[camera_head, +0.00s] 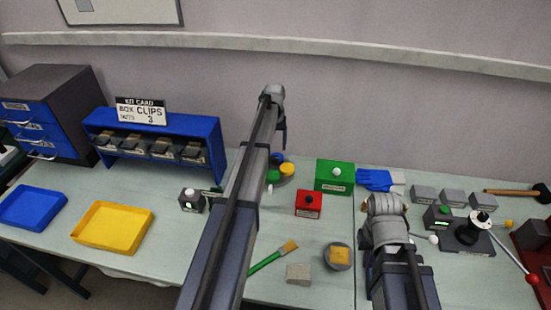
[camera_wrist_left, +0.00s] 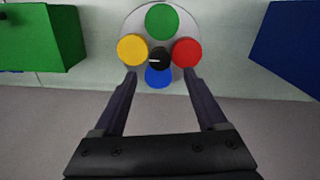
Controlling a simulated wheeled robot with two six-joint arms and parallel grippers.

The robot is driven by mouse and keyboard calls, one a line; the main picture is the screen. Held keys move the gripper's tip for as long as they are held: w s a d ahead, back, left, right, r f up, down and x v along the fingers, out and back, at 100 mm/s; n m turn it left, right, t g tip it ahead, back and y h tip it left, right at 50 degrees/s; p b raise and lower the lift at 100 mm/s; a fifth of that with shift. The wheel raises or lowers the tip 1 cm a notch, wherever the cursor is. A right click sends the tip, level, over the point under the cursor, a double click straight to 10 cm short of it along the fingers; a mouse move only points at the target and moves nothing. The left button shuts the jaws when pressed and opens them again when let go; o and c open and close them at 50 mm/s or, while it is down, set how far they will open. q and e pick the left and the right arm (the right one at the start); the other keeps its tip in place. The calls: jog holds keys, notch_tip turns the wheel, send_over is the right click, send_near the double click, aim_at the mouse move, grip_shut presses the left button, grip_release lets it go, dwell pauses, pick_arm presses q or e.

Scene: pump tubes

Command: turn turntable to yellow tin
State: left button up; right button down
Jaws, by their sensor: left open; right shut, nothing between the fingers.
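The turntable (camera_wrist_left: 140,23) is a pale round disc with a green tin (camera_wrist_left: 162,21), a yellow tin (camera_wrist_left: 132,50), a red tin (camera_wrist_left: 187,52) and a blue tin (camera_wrist_left: 158,76). A black knob (camera_wrist_left: 159,57) with a white mark toward the left stands in the middle. My left gripper (camera_wrist_left: 159,80) is open, its fingertips at either side of the blue tin; contact is unclear. In the head view my left arm partly hides the turntable; the yellow tin (camera_head: 288,169) and blue tin (camera_head: 277,158) show. My right gripper's fingers do not show.
A green box (camera_head: 335,177) and a red box (camera_head: 309,204) stand right of the turntable. A small dark box (camera_head: 191,200) is to its left, below the blue clip rack (camera_head: 160,123). A brush (camera_head: 272,257) lies in front. Yellow (camera_head: 112,246) and blue trays are at left.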

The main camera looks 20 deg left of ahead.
aim_at(275, 158)
pick_arm(q)
notch_tip(275, 158, down, 6)
jog(key=b, duration=0.5)
jog(key=shift+f, duration=0.1)
jog(key=shift+c, duration=0.2)
grip_shut()
dwell(1.0)
